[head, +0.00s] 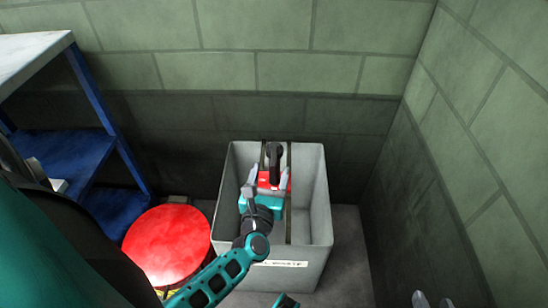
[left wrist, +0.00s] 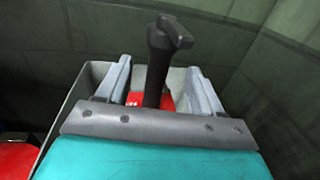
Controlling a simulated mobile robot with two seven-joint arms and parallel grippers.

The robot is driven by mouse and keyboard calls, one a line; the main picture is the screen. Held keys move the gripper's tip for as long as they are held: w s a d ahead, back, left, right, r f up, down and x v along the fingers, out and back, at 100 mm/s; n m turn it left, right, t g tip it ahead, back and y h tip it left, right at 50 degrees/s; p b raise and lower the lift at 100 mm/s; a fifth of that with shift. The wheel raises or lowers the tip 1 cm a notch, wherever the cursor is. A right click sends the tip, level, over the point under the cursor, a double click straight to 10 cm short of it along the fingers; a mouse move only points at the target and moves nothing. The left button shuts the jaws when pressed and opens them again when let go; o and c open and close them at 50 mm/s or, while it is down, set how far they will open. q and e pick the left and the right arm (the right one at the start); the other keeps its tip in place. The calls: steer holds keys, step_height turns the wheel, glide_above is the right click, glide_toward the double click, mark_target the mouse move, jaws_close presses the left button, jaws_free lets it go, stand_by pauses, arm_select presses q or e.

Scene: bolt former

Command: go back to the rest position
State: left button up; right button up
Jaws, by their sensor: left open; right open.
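A tool with a black handle (head: 274,153) and a red body (head: 265,180) stands in the grey bin (head: 317,200). My left gripper (head: 267,178) is open at the bin, above its inside. In the left wrist view, the black handle (left wrist: 158,62) rises between the two spread fingers, with clear gaps on both sides. The red body (left wrist: 166,101) shows partly behind the gripper's palm. The tool's lower part is hidden.
A red round-topped drum (head: 168,244) stands left of the bin. A blue shelf rack (head: 65,152) stands at the far left. Green block walls (head: 225,70) close the back and the right side. Some bare floor (head: 349,250) lies right of the bin.

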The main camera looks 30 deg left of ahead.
arm_select(q)
steer(key=v, duration=0.5)
steer(key=shift+s+d, duration=0.15)
steer(key=shift+s, duration=0.2)
steer(key=shift+r, duration=0.1)
